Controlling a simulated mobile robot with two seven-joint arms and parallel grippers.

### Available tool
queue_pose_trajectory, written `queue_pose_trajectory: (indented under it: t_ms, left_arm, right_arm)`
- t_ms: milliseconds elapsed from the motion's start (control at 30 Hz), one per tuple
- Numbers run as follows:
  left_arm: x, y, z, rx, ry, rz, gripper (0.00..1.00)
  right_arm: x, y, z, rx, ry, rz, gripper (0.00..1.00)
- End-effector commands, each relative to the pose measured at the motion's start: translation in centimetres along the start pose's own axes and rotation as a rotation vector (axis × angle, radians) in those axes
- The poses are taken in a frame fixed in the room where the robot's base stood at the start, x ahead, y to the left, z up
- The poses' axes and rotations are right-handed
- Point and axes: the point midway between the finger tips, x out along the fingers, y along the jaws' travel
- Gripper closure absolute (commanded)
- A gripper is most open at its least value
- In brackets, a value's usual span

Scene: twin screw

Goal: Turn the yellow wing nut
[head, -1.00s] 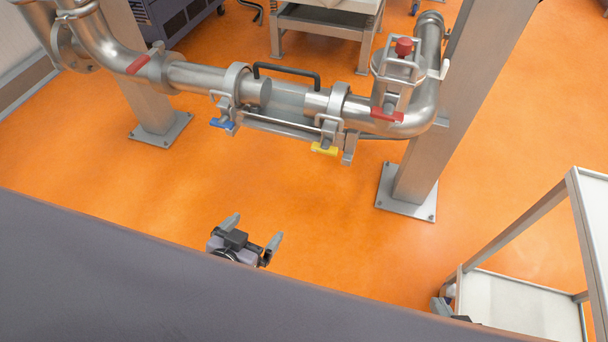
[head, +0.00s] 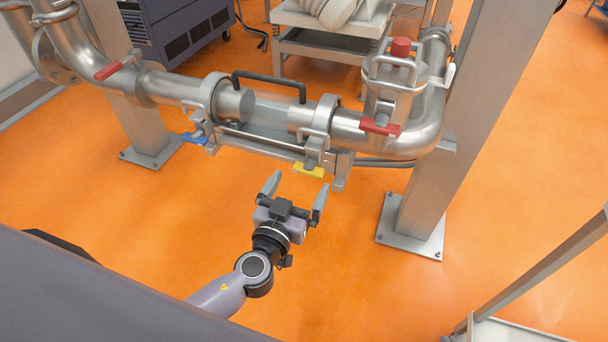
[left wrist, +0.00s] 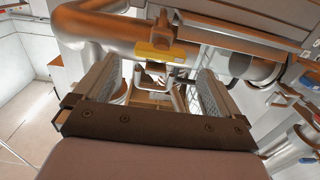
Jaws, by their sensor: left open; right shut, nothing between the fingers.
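The yellow wing nut (head: 309,170) sits on the right clamp of the pipe assembly, at its lower front. It also shows in the left wrist view (left wrist: 160,51), above and between the fingers. My left gripper (head: 297,186) is open and empty. Its fingers point towards the pipe, and in the head view the right fingertip is just below the nut. In the left wrist view the two fingers (left wrist: 158,85) stand to either side of the nut's position. No contact with the nut is visible. I do not see my right gripper.
A blue wing nut (head: 195,138) sits on the left clamp. A black handle (head: 268,77) and red levers (head: 380,126) are on the pipework. A steel post (head: 420,200) stands to the right. A cart (head: 510,333) is at the lower right.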

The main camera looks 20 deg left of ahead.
Motion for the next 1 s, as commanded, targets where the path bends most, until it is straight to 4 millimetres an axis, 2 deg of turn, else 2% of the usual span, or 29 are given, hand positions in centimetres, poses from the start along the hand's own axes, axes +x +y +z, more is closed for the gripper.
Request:
queue_pose_trajectory:
  t_ms: [100,300,633,667,800,833,1000]
  left_arm:
    - [1.7,0.0,-0.2,0.0,0.0,0.001,0.02]
    - [3.2,0.1,0.0,-0.001,-0.001,0.001,0.02]
    - [3.6,0.0,0.1,-0.001,-0.002,0.0,0.02]
    - [3.6,0.0,0.1,-0.001,-0.002,0.0,0.09]
    - [3.6,0.0,0.0,-0.001,-0.002,0.0,0.54]
    - [3.5,0.0,0.0,-0.001,-0.002,0.0,0.58]
    - [3.5,0.0,0.1,0.003,-0.002,0.0,0.58]
  right_arm:
    - [-0.2,-0.1,-0.3,0.003,0.001,0.0,1.0]
    - [-0.3,-0.1,-0.5,0.004,0.003,0.001,1.0]
    - [-0.3,0.0,-0.5,0.004,0.002,0.002,1.0]
    - [-0.3,0.0,-0.4,0.004,0.002,0.002,1.0]
    - [-0.3,0.0,-0.4,0.004,0.001,0.002,1.0]
    - [-0.3,0.0,-0.3,0.004,0.0,0.002,1.0]
    - [-0.3,0.0,-0.3,0.004,-0.001,0.002,1.0]
